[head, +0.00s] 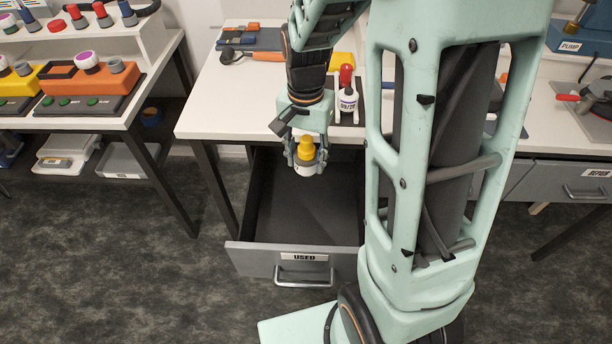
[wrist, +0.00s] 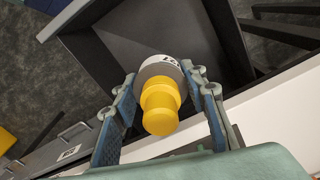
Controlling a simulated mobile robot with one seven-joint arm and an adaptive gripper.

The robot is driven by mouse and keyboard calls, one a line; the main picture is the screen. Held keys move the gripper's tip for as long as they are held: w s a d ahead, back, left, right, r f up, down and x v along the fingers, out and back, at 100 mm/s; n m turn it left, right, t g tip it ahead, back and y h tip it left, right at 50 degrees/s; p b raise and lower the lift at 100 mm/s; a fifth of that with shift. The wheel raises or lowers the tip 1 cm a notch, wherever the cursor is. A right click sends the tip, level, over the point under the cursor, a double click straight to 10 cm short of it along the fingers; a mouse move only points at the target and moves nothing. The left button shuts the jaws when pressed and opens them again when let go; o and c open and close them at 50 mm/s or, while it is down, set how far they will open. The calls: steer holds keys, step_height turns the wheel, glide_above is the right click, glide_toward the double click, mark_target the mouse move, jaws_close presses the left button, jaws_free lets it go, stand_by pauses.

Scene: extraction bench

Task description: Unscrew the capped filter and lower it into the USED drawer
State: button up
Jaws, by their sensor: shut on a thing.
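The capped filter (head: 306,154) is a short grey-white body with a yellow stepped cap. My gripper (head: 306,163) is shut on it and holds it over the open USED drawer (head: 282,258), near the drawer's back, just in front of the bench edge. In the wrist view the filter (wrist: 160,98) sits between the two finger pads of my gripper (wrist: 165,95), yellow cap toward the camera, part of a label showing on its body. The dark drawer floor (wrist: 187,35) shows beyond it and looks bare. The filter's height above the floor is hard to tell.
A side bench with an orange block (head: 95,85) is at left. Another closed drawer (head: 570,182) is at right. My column hides part of the bench and drawer's right side.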

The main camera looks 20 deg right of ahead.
steer(key=shift+s+f+m+b, duration=0.5)
steer(key=shift+f+m, duration=0.1)
steer(key=shift+m, duration=0.3)
step_height(320, 180, down, 25)
steer(key=b, duration=1.8)
steer(key=shift+r, duration=0.1)
steer(key=o, duration=1.4)
steer(key=shift+c, duration=0.2)
